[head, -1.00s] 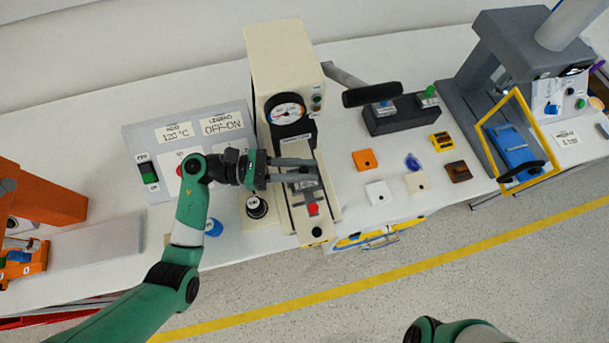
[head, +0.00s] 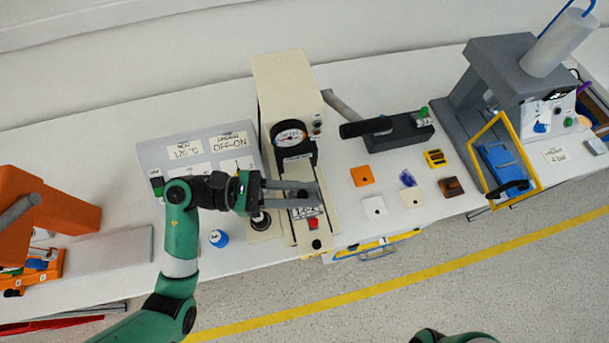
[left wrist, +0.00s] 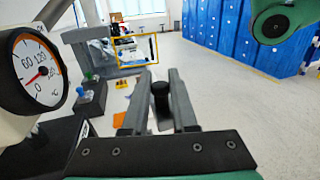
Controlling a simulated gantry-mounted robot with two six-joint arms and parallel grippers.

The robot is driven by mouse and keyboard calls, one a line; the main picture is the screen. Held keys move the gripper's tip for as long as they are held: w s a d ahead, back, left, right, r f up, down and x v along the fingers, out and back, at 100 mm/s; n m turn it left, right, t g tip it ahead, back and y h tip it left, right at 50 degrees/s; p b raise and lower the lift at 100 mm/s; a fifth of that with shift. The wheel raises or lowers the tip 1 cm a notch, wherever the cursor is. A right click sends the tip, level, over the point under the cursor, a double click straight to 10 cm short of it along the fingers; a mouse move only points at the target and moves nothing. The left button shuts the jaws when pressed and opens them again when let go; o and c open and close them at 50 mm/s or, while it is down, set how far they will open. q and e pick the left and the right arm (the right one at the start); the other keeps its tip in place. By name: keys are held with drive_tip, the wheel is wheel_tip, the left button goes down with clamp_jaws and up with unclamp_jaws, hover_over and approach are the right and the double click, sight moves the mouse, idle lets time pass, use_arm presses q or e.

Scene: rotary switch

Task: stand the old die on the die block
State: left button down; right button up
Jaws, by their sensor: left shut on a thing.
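My left gripper (head: 317,196) reaches in from the left over the front slide (head: 303,236) of the beige press. It also shows in the left wrist view (left wrist: 160,85), shut on a dark, round-topped piece (left wrist: 161,98) that appears to be the old die. The head view does not show this piece clearly. The dark die block (head: 400,134) stands on the table right of the press, with a green-knobbed piece (head: 423,115) at its right end. The press lever hides part of the block. My right gripper is out of view.
The dial (head: 289,136) is close behind the gripper. Orange (head: 362,175), white (head: 374,206) and other small pieces lie right of the slide. A yellow-framed grey press (head: 455,105) stands far right.

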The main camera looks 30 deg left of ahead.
use_arm(q)
drive_tip(key=s+d+r+p, duration=0.1)
drive_tip(key=s+d+r, duration=0.2)
drive_tip(key=s, duration=0.5)
drive_tip(key=shift+d+r+p, duration=0.3)
drive_tip(key=shift+r+p, duration=0.05)
drive_tip(key=shift+r, duration=0.05)
drive_tip(key=shift+w, duration=0.1)
